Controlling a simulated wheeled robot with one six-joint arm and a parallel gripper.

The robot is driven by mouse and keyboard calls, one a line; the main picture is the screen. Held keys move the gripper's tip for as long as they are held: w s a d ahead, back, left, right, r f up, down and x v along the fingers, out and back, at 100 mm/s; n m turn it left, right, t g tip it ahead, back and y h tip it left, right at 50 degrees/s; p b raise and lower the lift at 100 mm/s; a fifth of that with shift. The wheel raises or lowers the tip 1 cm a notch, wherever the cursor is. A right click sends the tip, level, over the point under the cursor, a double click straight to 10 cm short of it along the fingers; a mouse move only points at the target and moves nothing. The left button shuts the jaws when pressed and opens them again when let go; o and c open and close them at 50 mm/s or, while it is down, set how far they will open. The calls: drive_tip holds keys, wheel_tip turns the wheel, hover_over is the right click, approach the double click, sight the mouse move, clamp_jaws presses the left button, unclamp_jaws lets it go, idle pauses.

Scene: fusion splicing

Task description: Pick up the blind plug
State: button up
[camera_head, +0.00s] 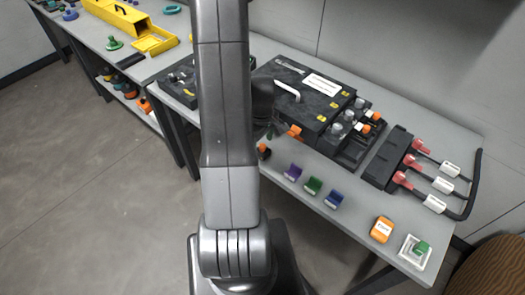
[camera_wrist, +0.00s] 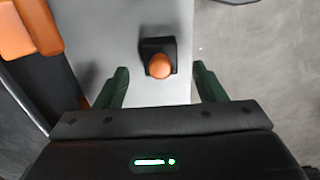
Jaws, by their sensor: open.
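A small piece with a round orange top and a black square base, apparently the blind plug (camera_wrist: 159,64), stands on the grey bench in the wrist view. It also shows in the head view (camera_head: 263,152), right beside my arm and partly covered by it. My gripper (camera_wrist: 161,78) is open, with one dark green finger to the left of the plug and one to the right. The fingers do not touch it, and nothing is held. In the head view my arm hides most of the gripper; whether the fingertips are level with the plug cannot be told.
A purple (camera_head: 292,173), a green (camera_head: 313,186) and a blue block (camera_head: 333,199) stand in a row along the bench's front edge. A black case (camera_head: 300,95) with orange parts lies behind the plug. The bench edge is close to the plug; floor shows beyond it.

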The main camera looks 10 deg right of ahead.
sight(263, 146)
drive_tip(key=shift+s+d+f, duration=0.15)
drive_tip(key=shift+f, duration=1.75)
drive_tip(key=shift+c, duration=0.4)
drive_tip(key=c, duration=1)
